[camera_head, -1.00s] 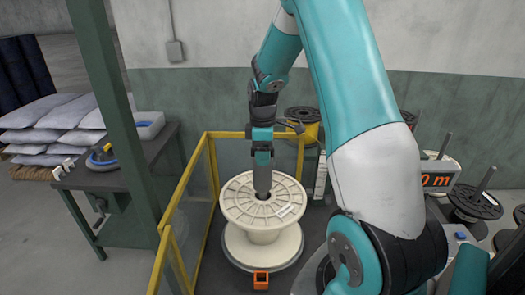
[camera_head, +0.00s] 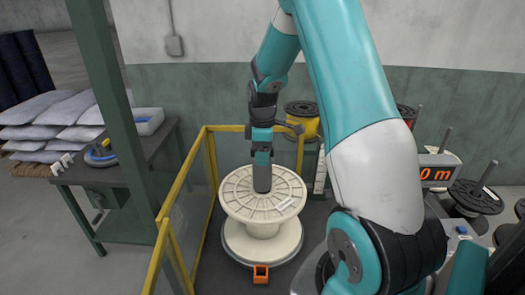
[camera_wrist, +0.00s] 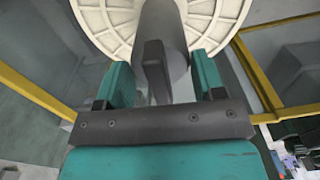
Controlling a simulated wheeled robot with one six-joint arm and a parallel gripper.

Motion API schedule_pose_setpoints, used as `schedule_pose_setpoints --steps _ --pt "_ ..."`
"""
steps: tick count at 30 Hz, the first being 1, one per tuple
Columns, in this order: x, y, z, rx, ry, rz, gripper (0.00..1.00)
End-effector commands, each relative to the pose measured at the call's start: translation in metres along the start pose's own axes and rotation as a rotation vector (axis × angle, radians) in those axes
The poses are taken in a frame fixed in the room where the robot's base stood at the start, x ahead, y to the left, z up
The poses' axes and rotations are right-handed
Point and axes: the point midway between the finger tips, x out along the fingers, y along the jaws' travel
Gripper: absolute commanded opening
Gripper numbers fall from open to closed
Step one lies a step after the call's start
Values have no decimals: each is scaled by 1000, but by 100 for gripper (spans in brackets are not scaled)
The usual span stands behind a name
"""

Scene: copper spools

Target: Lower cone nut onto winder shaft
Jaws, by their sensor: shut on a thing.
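A cream spool (camera_head: 285,187) with a ribbed flange stands upright on the winder's round base (camera_head: 238,253). My gripper (camera_head: 263,158) points straight down over the flange's middle. It is shut on the grey cone nut (camera_head: 262,178), whose lower end covers the spool's centre hole. I cannot tell whether the nut touches the spool. In the wrist view the teal fingers (camera_wrist: 162,78) sit on both sides of the nut, and the grey nut (camera_wrist: 172,35) reaches to the flange (camera_wrist: 212,18). The winder shaft is hidden behind the nut.
A yellow guard rail (camera_head: 205,165) runs left of and behind the spool. An orange block (camera_head: 261,274) sits at the base's front. A dark bench (camera_head: 120,170) stands left behind a green post (camera_head: 115,100). A red-digit display (camera_head: 438,171) and spare spools stand right.

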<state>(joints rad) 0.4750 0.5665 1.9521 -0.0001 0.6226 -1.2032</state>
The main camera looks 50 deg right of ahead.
Motion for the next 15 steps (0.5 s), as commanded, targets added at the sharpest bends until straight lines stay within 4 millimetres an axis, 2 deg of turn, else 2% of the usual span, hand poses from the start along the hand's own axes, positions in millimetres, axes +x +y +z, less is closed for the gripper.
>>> schedule_pose_setpoints --steps 3,11,12,15 --pt "6 0 0 0 0 1 1" --pt "6 0 0 0 0 1 1" --pt "6 0 0 0 0 1 72" --pt "6 0 0 0 0 1 92"
